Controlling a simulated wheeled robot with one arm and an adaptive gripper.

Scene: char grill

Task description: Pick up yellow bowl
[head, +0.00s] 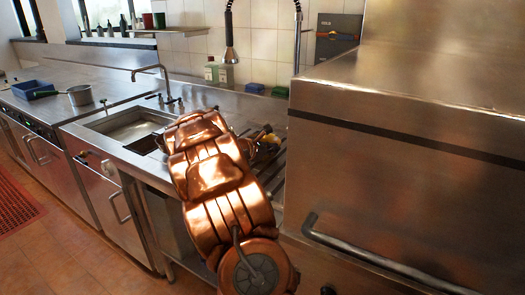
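My copper-coloured arm reaches from the bottom middle toward the steel counter and blocks much of the view there. A small yellow patch (269,139) shows just past the right side of my arm, over the counter by the dark slats. It may be part of the yellow bowl, but it is too small and too covered to be sure. Dark and pale parts beside it look like the end of my arm, where my gripper (259,137) is. The fingers cannot be made out, so whether they are open or shut on anything is unclear.
A sink (133,127) with a tap lies left of my arm. A saucepan (80,95) and a blue tray (33,89) stand on the far-left counter. A large steel hood-like unit (420,130) with a handle bar fills the right. Bottles and a hanging sprayer (230,50) are behind.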

